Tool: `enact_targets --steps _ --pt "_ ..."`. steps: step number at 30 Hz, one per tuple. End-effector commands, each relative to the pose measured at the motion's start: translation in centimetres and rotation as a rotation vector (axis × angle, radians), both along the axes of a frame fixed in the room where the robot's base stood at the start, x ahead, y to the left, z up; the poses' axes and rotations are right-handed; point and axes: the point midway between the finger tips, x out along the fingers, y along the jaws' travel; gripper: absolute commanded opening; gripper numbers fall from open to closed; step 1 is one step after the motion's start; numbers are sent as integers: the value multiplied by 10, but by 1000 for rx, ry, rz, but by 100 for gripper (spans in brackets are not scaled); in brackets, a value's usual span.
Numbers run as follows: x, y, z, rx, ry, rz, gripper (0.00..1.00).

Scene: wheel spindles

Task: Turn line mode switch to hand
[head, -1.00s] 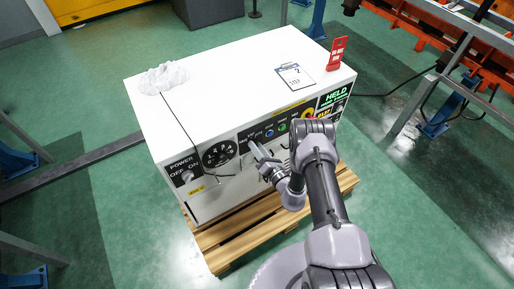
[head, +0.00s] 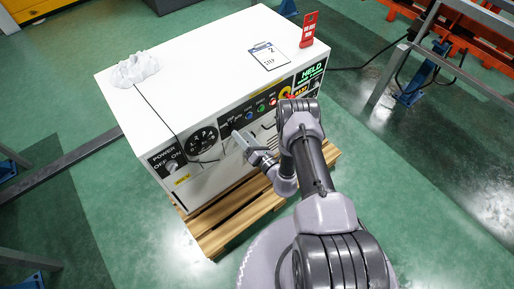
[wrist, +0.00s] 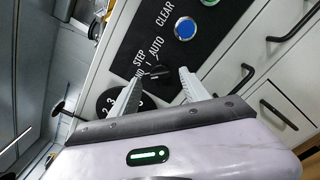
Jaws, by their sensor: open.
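The line mode switch is a small black knob (wrist: 154,73) on the black panel in the wrist view. STEP and AUTO labels stand beside it, and a partly covered label ending in "ND" lies at lower left. My gripper (wrist: 159,76) is open, with one finger on each side of the knob in the picture. I cannot tell whether the fingers touch it or which label it points at. In the head view my gripper (head: 242,142) is in front of the panel, right of the round dial (head: 202,139), and the switch is hard to make out there.
A blue button (wrist: 185,28) sits beyond the switch, near CLEAR. Drawer handles (wrist: 279,115) stick out from the white front. On top of the cabinet (head: 200,60) are a step card (head: 268,56), a red tag stand (head: 309,30) and a crumpled white cloth (head: 134,69). A wooden pallet (head: 215,240) lies below.

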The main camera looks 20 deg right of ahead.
Motion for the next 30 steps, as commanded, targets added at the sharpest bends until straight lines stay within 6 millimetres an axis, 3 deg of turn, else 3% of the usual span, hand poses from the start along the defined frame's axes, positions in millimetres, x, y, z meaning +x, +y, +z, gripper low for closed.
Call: enact_targets --steps 6,13,18,30 --pt "-69 -25 6 3 5 -9 54" --pt "-120 -41 3 2 1 -6 54" --pt "-131 -43 1 0 -1 -2 54" --pt "-130 -43 2 -2 -4 3 54"
